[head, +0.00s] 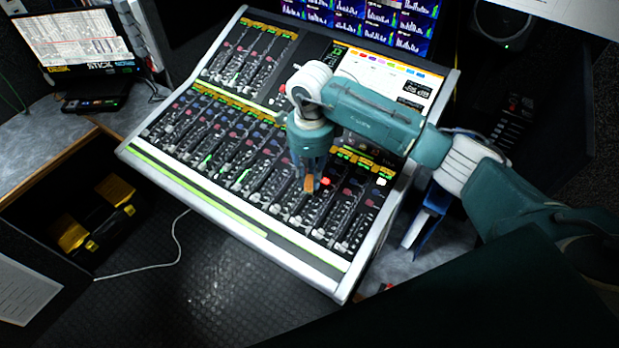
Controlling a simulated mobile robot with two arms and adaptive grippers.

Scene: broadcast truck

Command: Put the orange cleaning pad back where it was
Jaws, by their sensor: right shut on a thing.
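The orange cleaning pad (309,184) is a small block over the lower right part of the mixing console (130,152). My right gripper (308,176) points down at the console and is shut on the pad. I cannot tell whether the pad touches the console's surface or hangs just above it. My right arm comes in from the right and covers part of the console's upper right side. My left gripper is not in view.
Screens (385,22) stand behind the console. A laptop-like display (75,45) is at the upper left. A black and yellow toolbox (105,215) sits in the low recess at left. A blue and white holder (428,215) stands right of the console. A cable (178,240) crosses the floor.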

